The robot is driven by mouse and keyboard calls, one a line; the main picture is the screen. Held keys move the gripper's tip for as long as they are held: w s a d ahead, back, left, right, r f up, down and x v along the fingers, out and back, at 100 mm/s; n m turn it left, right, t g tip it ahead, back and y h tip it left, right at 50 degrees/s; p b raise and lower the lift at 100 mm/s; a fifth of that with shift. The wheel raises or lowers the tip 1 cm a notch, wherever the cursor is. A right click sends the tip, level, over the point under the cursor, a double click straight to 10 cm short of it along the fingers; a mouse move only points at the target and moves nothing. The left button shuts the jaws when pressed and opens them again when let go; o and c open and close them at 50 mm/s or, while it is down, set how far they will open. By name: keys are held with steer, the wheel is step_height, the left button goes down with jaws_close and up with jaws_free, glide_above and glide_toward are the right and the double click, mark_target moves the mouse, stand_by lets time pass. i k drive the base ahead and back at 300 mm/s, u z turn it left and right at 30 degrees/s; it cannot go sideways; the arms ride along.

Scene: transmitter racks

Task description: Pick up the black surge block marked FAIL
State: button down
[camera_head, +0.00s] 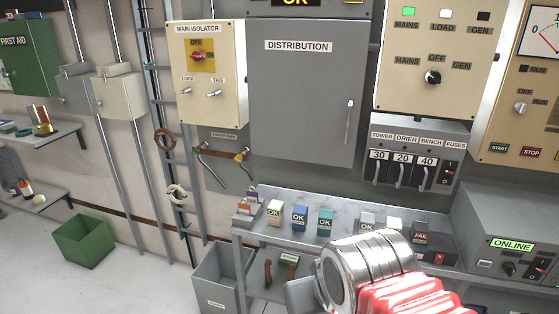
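The black surge block (424,245) with a red FAIL label is at the right part of the grey shelf, under the fuse panel. My arm's silver and red end section is in the lower right foreground, in front of the shelf and left of and below the block in the picture. A grey part of my gripper (300,295) shows at its left side. The fingertips cannot be made out, so I cannot tell whether it is open or shut. Nothing is seen held. The lower part of the block's surroundings is partly hidden by my arm.
White, blue and green blocks marked OK (299,218) stand on the shelf (345,212), left of the FAIL block. Pale blocks (393,225) stand close to its left. A grey cabinet with an ONLINE sign (512,244) stands to its right. A grey bin (222,280) is at the shelf's left end.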

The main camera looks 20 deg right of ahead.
mark_target(420, 232)
steer(key=z, duration=1.2)
